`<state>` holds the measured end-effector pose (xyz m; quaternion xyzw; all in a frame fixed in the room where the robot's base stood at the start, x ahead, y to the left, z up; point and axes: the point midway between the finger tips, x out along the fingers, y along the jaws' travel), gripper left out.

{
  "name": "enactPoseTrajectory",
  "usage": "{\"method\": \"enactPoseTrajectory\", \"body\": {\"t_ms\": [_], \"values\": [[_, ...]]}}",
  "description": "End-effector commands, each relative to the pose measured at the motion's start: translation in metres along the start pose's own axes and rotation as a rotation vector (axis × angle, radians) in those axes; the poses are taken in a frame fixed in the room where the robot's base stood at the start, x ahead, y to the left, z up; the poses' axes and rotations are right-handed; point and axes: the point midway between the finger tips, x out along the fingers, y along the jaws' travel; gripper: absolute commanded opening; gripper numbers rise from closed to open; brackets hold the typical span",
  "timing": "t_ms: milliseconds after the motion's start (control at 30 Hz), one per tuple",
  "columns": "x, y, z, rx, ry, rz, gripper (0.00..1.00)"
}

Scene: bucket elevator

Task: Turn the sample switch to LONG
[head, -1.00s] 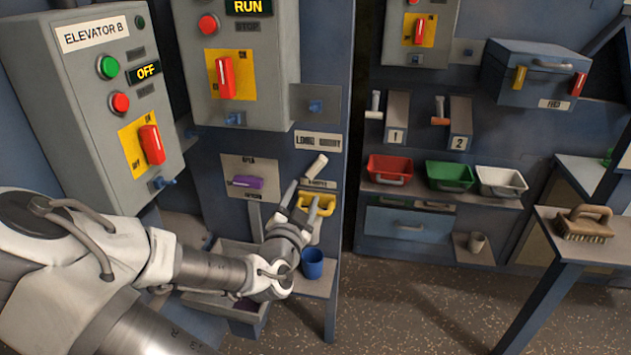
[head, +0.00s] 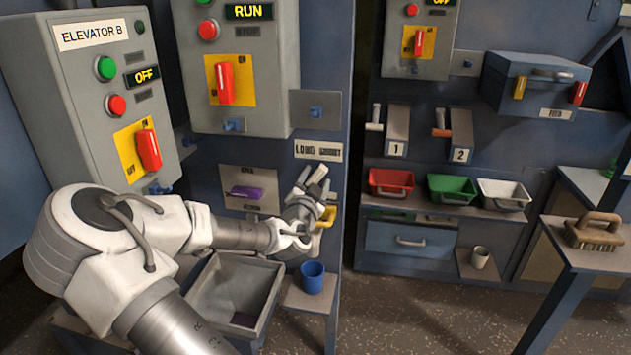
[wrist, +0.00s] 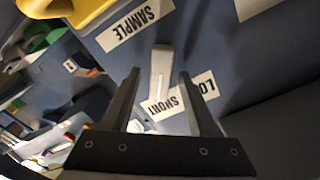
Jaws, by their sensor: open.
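The sample switch (wrist: 161,65) is a pale lever in the wrist view, by a plate reading SAMPLE. Its lower end in that view lies by the word SHORT on the position label (wrist: 183,103); the word LONG is partly hidden by a finger. In the head view the position label (head: 318,151) shows above my gripper, which largely covers the lever. My gripper (head: 313,176) is open, with its two fingers on either side of the lever. In the wrist view my gripper (wrist: 159,73) shows gaps between the lever and both fingers.
A yellow bin (head: 329,215) sits just below my gripper. A blue cup (head: 312,277) stands on a small shelf beneath, beside a grey open hopper (head: 212,290). A purple lever (head: 246,193) is on a plate left of my gripper.

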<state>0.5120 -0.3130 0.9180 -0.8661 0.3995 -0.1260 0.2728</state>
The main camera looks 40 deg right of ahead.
Motion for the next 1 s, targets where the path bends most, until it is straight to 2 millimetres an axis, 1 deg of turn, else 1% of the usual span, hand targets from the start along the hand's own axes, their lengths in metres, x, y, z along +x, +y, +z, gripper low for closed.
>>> {"method": "enactPoseTrajectory", "body": {"t_ms": [133, 267, 300, 367, 400, 467, 767, 1000], "values": [[-0.0001, 0.0, 0.0, 0.0, 0.0, 0.0, 0.6], [-0.0003, 0.0, 0.0, 0.0, 0.0, 0.0, 0.37], [-0.0003, 0.0, 0.0, 0.0, 0.0, 0.0, 0.29], [-0.0003, 0.0, 0.0, 0.0, 0.0, 0.0, 0.19], [-0.0003, 0.0, 0.0001, 0.0, 0.0, 0.0, 0.11], [-0.0003, 0.0, 0.0001, 0.0, 0.0, 0.0, 0.01], [-0.0004, 0.0, 0.0001, -0.005, 0.0, 0.0, 0.0], [-0.0004, -0.0005, 0.0, -0.076, 0.0, 0.0, 0.0]]}}
